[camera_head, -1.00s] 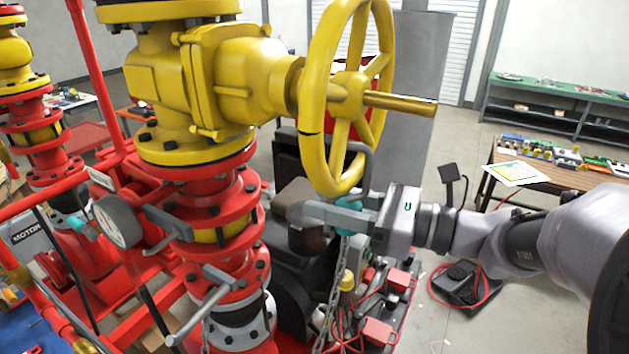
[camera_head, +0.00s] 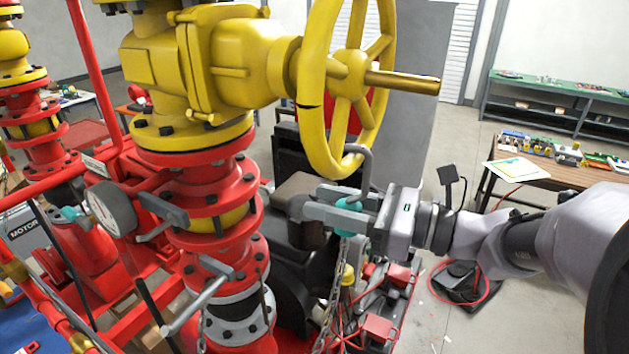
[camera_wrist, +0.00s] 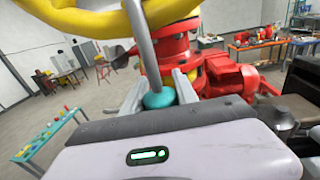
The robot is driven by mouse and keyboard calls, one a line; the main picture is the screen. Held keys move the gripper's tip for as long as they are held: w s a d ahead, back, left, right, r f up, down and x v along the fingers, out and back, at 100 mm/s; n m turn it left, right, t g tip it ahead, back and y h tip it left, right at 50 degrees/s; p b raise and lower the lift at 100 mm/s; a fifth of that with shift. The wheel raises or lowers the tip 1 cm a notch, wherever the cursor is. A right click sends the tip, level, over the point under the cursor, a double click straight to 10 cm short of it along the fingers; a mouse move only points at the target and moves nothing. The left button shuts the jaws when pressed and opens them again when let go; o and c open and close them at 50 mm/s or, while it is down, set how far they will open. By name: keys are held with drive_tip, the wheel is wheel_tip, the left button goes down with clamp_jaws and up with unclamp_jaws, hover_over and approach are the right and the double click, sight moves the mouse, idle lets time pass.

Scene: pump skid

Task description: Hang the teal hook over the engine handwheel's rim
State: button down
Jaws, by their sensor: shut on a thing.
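The teal hook has a teal body (camera_head: 350,203) and a grey bent rod (camera_head: 367,170) rising from it. My gripper (camera_head: 313,202) is shut on the teal body, below the yellow handwheel (camera_head: 320,80). In the head view the rod's bend overlaps the lower rim; I cannot tell whether it is over the rim or beside it. In the wrist view the teal body (camera_wrist: 158,95) sits between my fingers (camera_wrist: 160,86). The rod runs up past the yellow rim (camera_wrist: 85,20), and its top is cut off.
A chain (camera_head: 333,285) hangs below the hook. The red and yellow valve column (camera_head: 215,180) stands left of my gripper. A dark machine block (camera_head: 300,195) lies behind my fingertips. A brown table (camera_head: 545,178) stands at the right, with open floor before it.

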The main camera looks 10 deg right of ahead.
idle(0.3)
drive_tip(key=c, duration=0.9)
unclamp_jaws()
